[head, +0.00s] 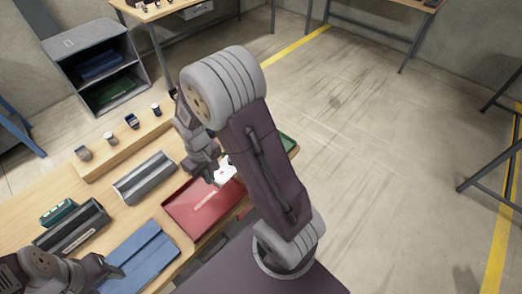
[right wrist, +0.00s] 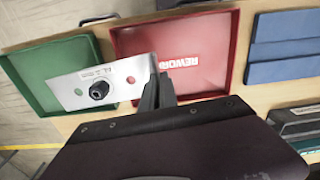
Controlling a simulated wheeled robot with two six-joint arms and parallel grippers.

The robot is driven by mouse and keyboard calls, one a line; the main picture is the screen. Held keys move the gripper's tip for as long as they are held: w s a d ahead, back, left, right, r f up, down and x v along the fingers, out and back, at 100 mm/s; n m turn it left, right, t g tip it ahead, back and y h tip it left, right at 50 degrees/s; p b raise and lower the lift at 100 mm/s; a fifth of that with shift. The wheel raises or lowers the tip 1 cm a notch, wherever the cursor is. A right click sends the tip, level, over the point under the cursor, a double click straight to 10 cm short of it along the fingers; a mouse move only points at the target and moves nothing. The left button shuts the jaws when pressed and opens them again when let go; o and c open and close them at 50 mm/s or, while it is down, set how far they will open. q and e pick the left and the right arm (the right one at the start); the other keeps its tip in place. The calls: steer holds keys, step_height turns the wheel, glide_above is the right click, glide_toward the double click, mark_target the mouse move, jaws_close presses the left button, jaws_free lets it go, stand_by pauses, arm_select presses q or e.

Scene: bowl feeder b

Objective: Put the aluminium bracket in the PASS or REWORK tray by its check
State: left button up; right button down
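The red REWORK tray (head: 195,225) has a white label and looks empty. The green tray (right wrist: 28,62) is partly covered by the bracket in the right wrist view; its label is not visible. My left gripper (head: 108,270) is at lower left, away from the bracket.
A blue tray or case (head: 140,258) lies left of the red tray. A grey holder (head: 145,178), a dark holder (head: 72,228) and a small green device (head: 59,212) are further left. Several small parts stand on a raised wooden strip (head: 130,143) behind.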

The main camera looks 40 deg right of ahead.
steer(key=shift+s+f+n, duration=0.1)
steer(key=shift+n, duration=0.3)
steer(key=shift+s+d, duration=0.1)
steer(key=shift+d, duration=0.1)
steer(key=s+d+r+m+p, duration=0.2)
steer(key=s+d+r+p, duration=0.2)
steer(key=s+d+p, duration=0.6)
steer(key=w+d+f, duration=0.1)
steer(key=w+f, duration=0.1)
steer(key=w, duration=0.2)
steer(key=w+d+f, duration=0.2)
steer(key=w+f, duration=0.1)
steer(key=w, duration=0.2)
steer(key=w+d+f, duration=0.2)
steer(key=w, duration=0.2)
steer(key=shift+w+f, duration=0.2)
step_height(320, 180, down, 4)
steer(key=shift+s+r+p, duration=0.1)
steer(key=shift+r+p, duration=0.1)
steer(key=shift+p, duration=0.55)
steer(key=shift+f, duration=0.25)
steer(key=shift+f+b, duration=0.55)
steer(key=shift+b, duration=0.15)
steer(key=c, duration=1.9)
jaws_free()
steer(key=shift+c, duration=0.2)
